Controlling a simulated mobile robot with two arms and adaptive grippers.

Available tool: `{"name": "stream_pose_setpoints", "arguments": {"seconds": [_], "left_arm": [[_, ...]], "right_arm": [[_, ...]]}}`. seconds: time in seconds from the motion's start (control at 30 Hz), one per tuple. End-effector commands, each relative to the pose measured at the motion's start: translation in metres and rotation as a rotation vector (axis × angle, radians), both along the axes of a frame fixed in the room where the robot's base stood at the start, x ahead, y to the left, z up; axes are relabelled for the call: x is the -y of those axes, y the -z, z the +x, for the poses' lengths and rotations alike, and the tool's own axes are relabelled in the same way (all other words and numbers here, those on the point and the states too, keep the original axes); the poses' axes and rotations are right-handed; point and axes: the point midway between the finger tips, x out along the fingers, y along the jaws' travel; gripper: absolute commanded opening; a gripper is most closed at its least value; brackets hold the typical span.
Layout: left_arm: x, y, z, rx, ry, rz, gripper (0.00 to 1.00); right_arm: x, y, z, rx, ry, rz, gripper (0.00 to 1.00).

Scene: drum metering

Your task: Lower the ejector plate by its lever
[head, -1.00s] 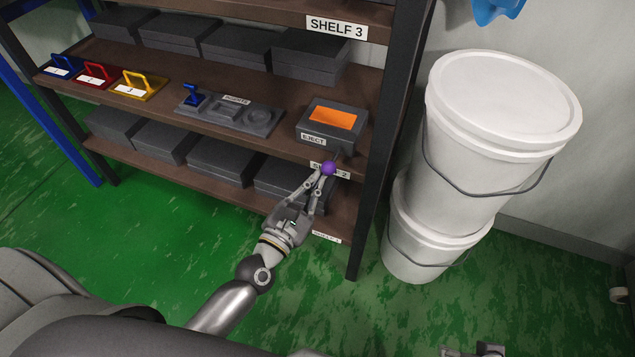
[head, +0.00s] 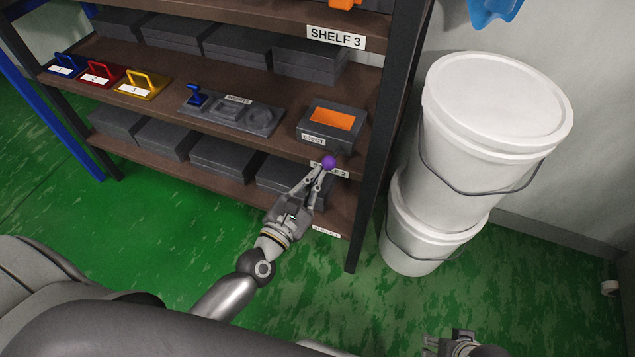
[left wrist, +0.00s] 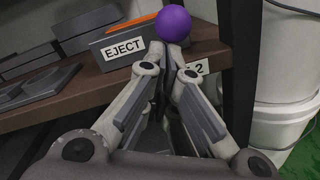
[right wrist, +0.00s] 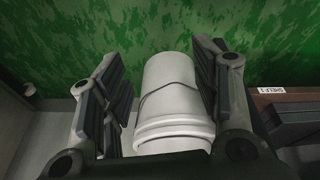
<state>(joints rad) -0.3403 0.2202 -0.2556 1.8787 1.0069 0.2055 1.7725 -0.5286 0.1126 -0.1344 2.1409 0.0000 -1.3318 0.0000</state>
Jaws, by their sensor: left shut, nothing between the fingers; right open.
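The ejector is a dark grey box (head: 345,141) labelled EJECT on the middle shelf, with an orange plate (head: 331,118) on its top. Its lever ends in a purple ball knob (head: 329,162) in front of the shelf edge. The knob is large in the left wrist view (left wrist: 174,24); the lever's rod is mostly hidden. My left gripper (head: 322,173) is shut and empty, its tips just under the knob; I cannot tell if they touch it. My right gripper (right wrist: 165,82) is open, away from the shelf, above the floor near the white buckets.
Two stacked white buckets (head: 490,125) stand right of the dark shelf post (head: 385,140). Left of the ejector are a grey tray (head: 225,112) with a blue-handled piece and blue, red and yellow handled plates (head: 137,88). Grey boxes (head: 225,160) fill the shelf below.

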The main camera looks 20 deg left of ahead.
Motion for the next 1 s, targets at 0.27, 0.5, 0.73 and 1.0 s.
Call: {"name": "stream_pose_setpoints", "arguments": {"seconds": [0.27, 0.5, 0.73, 1.0], "left_arm": [[0.001, -0.007, 0.000, -0.001, 0.001, -0.001, 0.00], [0.001, -0.010, 0.000, 0.000, 0.001, 0.000, 0.00], [0.001, -0.012, 0.000, 0.001, 0.000, 0.000, 0.00], [0.000, -0.013, 0.000, 0.002, 0.000, 0.000, 0.00]], "right_arm": [[-0.001, 0.024, -0.001, -0.015, -0.002, 0.000, 0.57], [-0.001, 0.038, -0.002, -0.021, -0.003, -0.001, 0.57], [-0.001, 0.045, -0.002, -0.023, -0.004, -0.001, 0.57], [-0.001, 0.046, -0.002, -0.021, -0.004, -0.001, 0.57]]}}
